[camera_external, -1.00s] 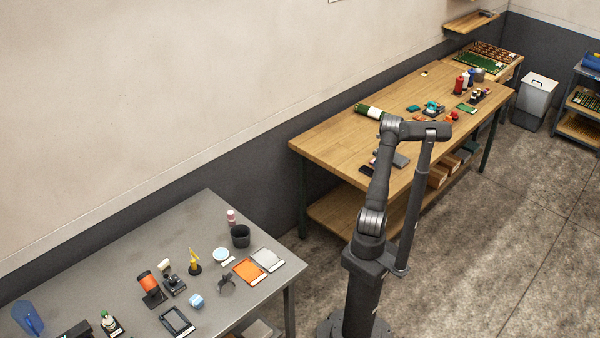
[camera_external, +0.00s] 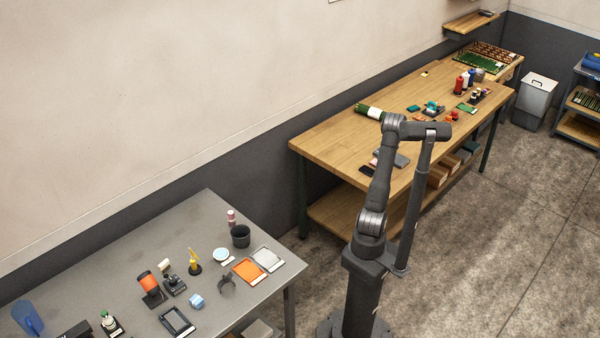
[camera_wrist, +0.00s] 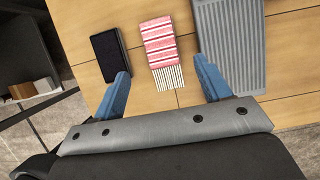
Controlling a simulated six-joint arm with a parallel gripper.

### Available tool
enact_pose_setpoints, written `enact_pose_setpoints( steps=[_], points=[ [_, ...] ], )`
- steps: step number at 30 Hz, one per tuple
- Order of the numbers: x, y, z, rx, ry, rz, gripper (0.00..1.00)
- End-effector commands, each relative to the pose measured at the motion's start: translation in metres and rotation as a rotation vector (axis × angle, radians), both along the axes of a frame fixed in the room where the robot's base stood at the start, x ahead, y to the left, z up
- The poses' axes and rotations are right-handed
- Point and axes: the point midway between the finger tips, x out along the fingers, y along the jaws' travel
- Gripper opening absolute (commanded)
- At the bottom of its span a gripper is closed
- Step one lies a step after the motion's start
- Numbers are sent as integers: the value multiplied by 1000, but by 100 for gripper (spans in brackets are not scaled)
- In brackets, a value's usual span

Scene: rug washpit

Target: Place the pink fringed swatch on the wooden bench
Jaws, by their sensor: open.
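The pink fringed swatch (camera_wrist: 160,42), pink with white stripes and pale fringe at its near end, lies flat on the wooden bench (camera_wrist: 180,98) in the wrist view. My gripper (camera_wrist: 162,66) is open, with its blue fingers on either side of the swatch's fringed end. I see a gap between each finger and the swatch, and nothing is held. How high the fingers are above the bench is hard to tell. In the external view the wooden bench (camera_external: 330,145) stands behind my arm, which hides my gripper; the swatch is mostly hidden there.
A black flat item (camera_wrist: 109,55) lies left of the swatch and a grey ribbed pad (camera_wrist: 230,45) right of it, both close to the fingers. A grey table (camera_external: 120,262) holds several tools.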

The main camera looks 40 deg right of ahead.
Motion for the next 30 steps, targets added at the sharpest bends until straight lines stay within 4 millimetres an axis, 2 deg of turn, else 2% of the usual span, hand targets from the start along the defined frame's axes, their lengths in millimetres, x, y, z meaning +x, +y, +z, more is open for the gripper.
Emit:
enact_pose_setpoints(
  steps=[1,6,13,23,26,30],
  points=[
    [-4,-1,10,-4,-1,-2,70],
    [-12,0,31,-2,-1,0,70],
    [-16,0,39,0,0,1,70],
    [-14,0,35,1,1,2,70],
    [-11,1,26,2,1,2,70],
    [-2,1,3,4,2,2,70]
  ],
)
